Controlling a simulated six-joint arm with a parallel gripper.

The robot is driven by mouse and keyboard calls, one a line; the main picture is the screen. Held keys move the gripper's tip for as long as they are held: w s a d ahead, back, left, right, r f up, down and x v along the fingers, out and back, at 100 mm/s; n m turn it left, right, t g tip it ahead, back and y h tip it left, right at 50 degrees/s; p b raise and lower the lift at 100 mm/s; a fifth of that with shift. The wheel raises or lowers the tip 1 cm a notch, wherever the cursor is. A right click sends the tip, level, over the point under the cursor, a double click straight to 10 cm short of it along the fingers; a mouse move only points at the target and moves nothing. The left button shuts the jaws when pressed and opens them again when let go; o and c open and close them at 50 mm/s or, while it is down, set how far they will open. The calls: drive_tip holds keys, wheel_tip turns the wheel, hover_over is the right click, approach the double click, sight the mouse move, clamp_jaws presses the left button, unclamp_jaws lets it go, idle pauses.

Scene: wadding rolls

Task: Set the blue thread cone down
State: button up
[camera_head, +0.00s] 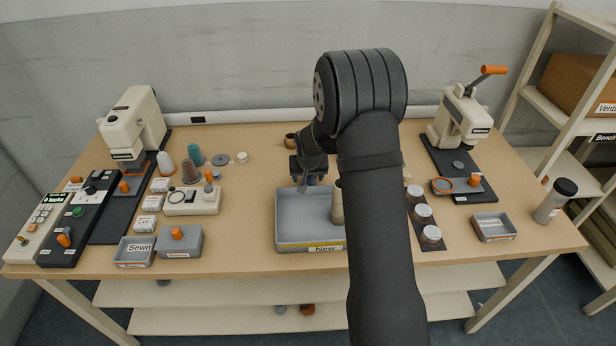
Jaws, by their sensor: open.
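My gripper (304,182) points down behind the back edge of the grey tray labelled "New" (284,246), with its jaws open. A small blue patch, which looks like the blue thread cone (313,179), shows at the fingers. Most of it is hidden by the gripper, and I cannot tell whether it touches the table. A teal thread cone (195,155) stands upright at the left, apart from the gripper, beside a brown-grey cone (191,172) and a white cone (166,164).
A beige cylinder (337,205) stands at the tray's right, partly behind my arm. A small brown pot (291,140) is behind the gripper. Cream presses stand at the left (133,125) and right (461,118). Several lidded jars (423,213) line the right. Table between cones and tray is clear.

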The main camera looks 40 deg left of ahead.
drive_tip(key=v, duration=1.2)
